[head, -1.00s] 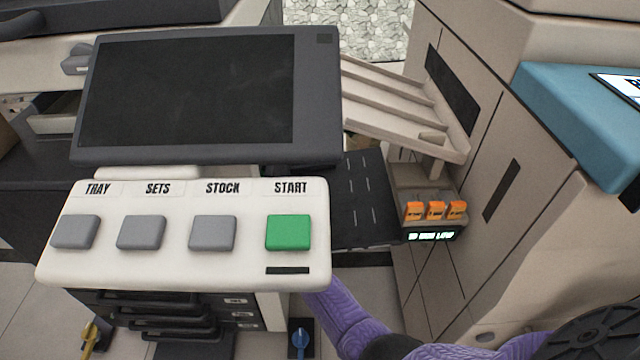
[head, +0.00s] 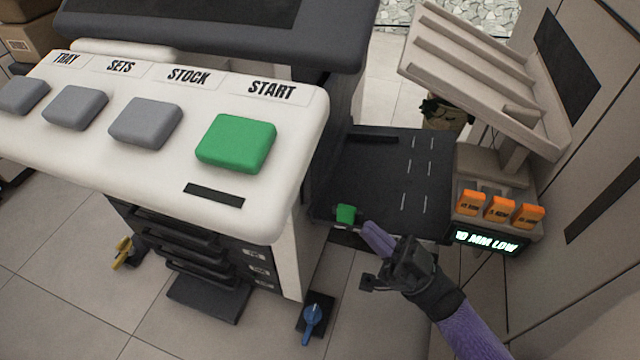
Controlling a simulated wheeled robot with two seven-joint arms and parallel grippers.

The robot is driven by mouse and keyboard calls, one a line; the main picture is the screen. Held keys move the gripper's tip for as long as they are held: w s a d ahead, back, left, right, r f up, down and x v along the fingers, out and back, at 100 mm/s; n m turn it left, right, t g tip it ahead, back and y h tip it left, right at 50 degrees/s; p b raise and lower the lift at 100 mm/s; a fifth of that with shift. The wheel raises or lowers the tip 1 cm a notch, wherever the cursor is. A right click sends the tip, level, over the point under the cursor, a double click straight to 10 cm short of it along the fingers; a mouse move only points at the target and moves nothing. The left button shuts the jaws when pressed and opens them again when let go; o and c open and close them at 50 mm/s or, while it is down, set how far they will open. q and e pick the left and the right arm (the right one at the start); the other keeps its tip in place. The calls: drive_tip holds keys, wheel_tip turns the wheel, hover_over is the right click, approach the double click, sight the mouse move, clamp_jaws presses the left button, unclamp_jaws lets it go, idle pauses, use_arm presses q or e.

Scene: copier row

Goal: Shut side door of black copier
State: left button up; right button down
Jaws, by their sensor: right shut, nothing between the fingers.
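The black copier shows its white control panel (head: 165,140) with a green START button, and dark drawers below. Its side door (head: 385,175), a dark panel with white marks, hangs open and lies roughly flat to the right of the body. A small green handle (head: 347,214) sits at its near edge. My right gripper (head: 368,230), with purple fingers, is shut and empty, just below and right of the green handle. Whether it touches the door edge I cannot tell. My left gripper is out of view.
A beige machine with a slatted tray (head: 490,75), orange tabs (head: 499,209) and a lit "10 MM LOW" display (head: 486,241) stands close to the door's right. A blue lever (head: 311,318) and yellow lever (head: 122,252) are low down. Tiled floor is clear in front.

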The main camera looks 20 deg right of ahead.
use_arm(q)
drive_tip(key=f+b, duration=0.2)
drive_tip(key=b, duration=0.1)
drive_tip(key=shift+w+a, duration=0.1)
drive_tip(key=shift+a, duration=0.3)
use_arm(e)
drive_tip(key=w+a+r, duration=0.4)
drive_tip(key=w+a, duration=0.3)
drive_tip(key=shift+a+r, duration=0.2)
drive_tip(key=shift+r, duration=0.05)
use_arm(q)
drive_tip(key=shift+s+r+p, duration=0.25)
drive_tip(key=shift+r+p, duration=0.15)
drive_tip(key=shift+p, duration=0.2)
use_arm(e)
drive_tip(key=shift+w+a+h, duration=0.3)
use_arm(q)
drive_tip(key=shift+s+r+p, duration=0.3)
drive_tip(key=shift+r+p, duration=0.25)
drive_tip(key=shift+p, duration=0.05)
use_arm(e)
drive_tip(key=v, duration=1)
